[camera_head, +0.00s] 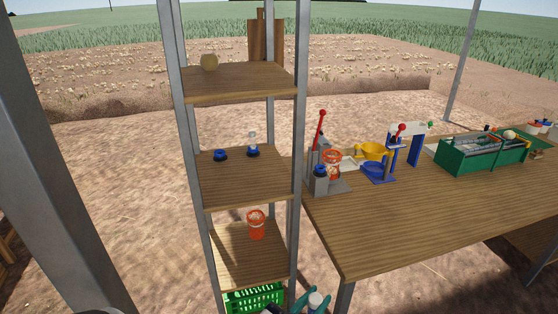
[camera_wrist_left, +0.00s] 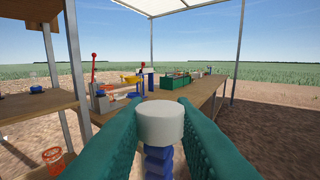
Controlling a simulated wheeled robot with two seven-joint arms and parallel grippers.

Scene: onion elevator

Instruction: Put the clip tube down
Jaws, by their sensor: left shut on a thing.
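The clip tube shows in the left wrist view as a white round top (camera_wrist_left: 160,122) with blue segments (camera_wrist_left: 158,160) below it. It stands upright between the teal fingers of my left gripper (camera_wrist_left: 161,108), which is shut on it. In the head view my left gripper (camera_head: 313,302) is at the bottom edge, low beside the shelf rack's front right post, with the tube's white end (camera_head: 316,297) between its fingers. The tube's lower part is hidden there. My right gripper is not in view.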

